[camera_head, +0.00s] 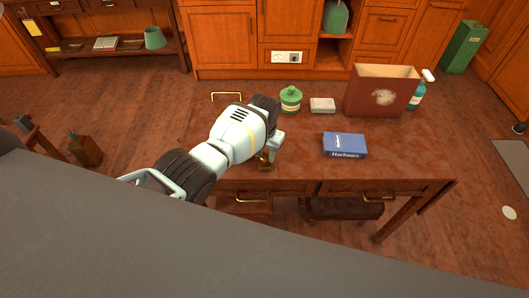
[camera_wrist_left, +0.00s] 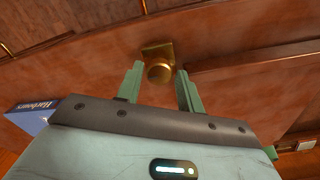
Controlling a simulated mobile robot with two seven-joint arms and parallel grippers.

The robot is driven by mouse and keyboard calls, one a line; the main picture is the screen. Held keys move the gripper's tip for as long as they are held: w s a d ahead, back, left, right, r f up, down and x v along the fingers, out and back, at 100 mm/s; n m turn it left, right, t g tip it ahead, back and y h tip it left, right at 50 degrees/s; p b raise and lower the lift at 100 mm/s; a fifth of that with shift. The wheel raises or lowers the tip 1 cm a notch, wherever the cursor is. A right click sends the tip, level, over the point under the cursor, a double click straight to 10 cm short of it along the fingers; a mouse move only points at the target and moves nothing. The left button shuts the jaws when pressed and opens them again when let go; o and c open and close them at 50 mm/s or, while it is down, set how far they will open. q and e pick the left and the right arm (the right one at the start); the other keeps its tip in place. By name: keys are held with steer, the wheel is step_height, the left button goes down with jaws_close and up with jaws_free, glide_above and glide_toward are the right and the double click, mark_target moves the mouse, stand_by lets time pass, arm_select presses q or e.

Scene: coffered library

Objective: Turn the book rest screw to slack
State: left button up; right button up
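The brass screw (camera_head: 264,160) sits at the front edge of the wooden table, just below my left gripper (camera_head: 275,146). In the left wrist view the screw (camera_wrist_left: 160,72) shows as a round brass knob on a square brass plate. My left gripper's two green fingers (camera_wrist_left: 160,78) are apart. The knob lies between their tips in that view; I cannot tell whether they touch it. The book rest itself cannot be told apart in these views. My right gripper is not in view.
On the table (camera_head: 300,170) are a blue book (camera_head: 344,146), a green jar (camera_head: 290,99), a pale block (camera_head: 322,105), a large brown box (camera_head: 380,91) and a spray bottle (camera_head: 420,92). The right part of the tabletop is clear. Drawers with brass handles face the front.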

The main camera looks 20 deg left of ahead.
mark_target(264, 156)
arm_select(q)
step_height(264, 156, up, 2)
step_height(264, 156, up, 6)
steer(key=shift+f, duration=0.1)
stand_by(0.6)
